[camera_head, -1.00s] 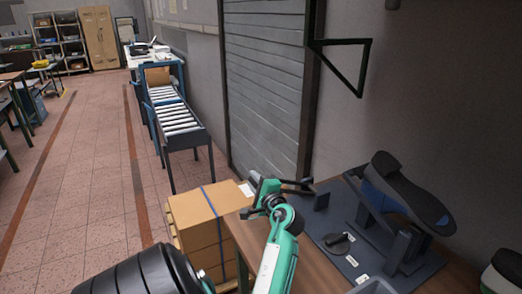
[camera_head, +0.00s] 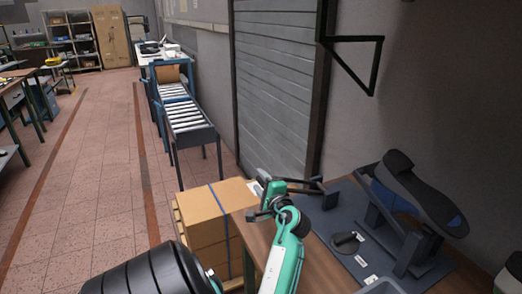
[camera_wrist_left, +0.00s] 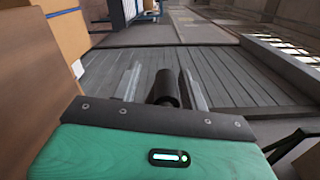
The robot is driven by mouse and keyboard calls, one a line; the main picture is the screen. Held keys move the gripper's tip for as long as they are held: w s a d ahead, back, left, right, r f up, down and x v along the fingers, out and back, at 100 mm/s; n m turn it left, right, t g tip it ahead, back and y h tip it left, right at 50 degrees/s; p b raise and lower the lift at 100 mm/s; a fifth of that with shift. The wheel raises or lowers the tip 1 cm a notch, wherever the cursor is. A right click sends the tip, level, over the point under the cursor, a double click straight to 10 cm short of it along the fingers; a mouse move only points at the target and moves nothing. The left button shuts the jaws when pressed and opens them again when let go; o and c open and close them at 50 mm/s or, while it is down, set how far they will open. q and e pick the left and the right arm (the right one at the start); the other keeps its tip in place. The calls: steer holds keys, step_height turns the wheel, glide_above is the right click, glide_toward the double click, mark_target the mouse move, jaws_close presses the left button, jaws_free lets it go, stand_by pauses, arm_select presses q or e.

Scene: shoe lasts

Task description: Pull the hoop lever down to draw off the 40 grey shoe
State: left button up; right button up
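A dark grey and blue shoe (camera_head: 420,195) sits tilted, sole up, on a dark stand at the right of the head view. My left gripper (camera_head: 268,192) is at the left edge of the bench, at the black bars of what looks like the hoop lever (camera_head: 306,184). In the left wrist view, my left fingers (camera_wrist_left: 165,82) stand apart with a dark round bar (camera_wrist_left: 167,90) between them. Gaps show on both sides of the bar. The far ends of the bars are partly hidden by my arm. My right gripper is out of view.
The wooden bench top (camera_head: 258,232) carries a dark base plate (camera_head: 345,205) with a black knob-like part (camera_head: 347,241). Strapped cardboard boxes (camera_head: 205,205) stand left of the bench. A roller conveyor (camera_head: 190,115) and grey shutter (camera_head: 275,80) are behind. The tiled floor at left is clear.

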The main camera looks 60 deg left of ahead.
arm_select(q)
steer(key=shift+d, duration=0.1)
steer(key=shift+d, duration=0.35)
steer(key=d+b, duration=0.1)
steer(key=d, duration=0.5)
steer(key=shift+s+d+b, duration=0.3)
steer(key=shift+s+b, duration=0.05)
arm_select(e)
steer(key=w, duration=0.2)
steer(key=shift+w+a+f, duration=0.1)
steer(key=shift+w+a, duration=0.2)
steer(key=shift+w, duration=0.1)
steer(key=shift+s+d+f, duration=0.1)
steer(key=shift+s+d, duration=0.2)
arm_select(q)
steer(key=shift+s, duration=0.1)
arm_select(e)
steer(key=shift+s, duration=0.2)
